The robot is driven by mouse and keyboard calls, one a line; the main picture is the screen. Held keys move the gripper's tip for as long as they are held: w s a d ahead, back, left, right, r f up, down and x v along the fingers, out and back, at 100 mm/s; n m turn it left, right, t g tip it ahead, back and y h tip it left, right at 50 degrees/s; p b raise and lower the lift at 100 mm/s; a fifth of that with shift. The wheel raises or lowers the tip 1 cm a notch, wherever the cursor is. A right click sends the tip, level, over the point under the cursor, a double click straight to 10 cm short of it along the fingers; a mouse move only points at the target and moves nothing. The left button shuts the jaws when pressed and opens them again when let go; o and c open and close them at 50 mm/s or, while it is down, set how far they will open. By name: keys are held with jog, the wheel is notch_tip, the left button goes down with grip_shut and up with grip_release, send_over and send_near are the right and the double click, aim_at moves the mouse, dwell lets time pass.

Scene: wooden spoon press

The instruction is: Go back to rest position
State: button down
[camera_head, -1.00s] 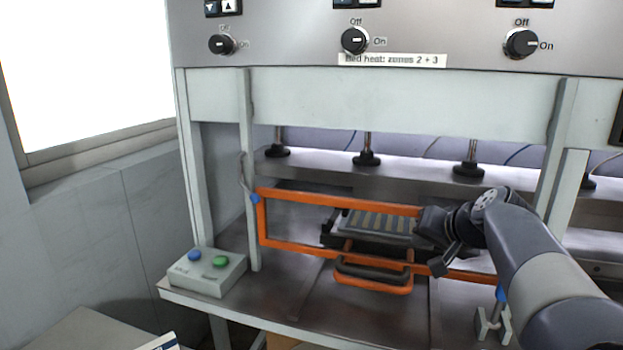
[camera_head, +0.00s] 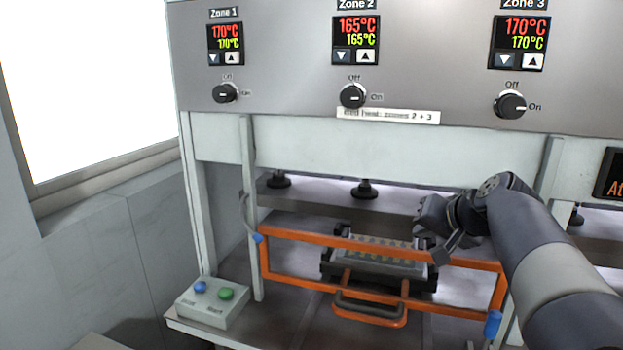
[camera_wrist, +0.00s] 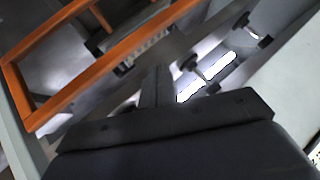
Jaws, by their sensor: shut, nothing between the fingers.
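My gripper (camera_head: 438,243) is at the right in the head view, in front of the press opening and just above the top bar of the orange guard frame (camera_head: 300,237). Its fingers are shut with nothing between them. In the wrist view the dark gripper body fills the bottom, and the orange frame (camera_wrist: 95,76) crosses the upper left. Behind the guard in the head view sits a mould tray (camera_head: 375,265) with a ridged top. An orange handle with a dark grip (camera_head: 368,309) sticks out in front of it.
A control box (camera_head: 213,303) with a blue and a green button stands on the left front of the table. The heater panel (camera_head: 290,60) with knobs and temperature displays is above. A white post (camera_head: 545,170) stands close to my arm on the right.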

notch_tip(320, 180, up, 8)
jog(key=p, duration=0.5)
jog(key=shift+d, duration=0.25)
jog(key=shift+a, duration=0.1)
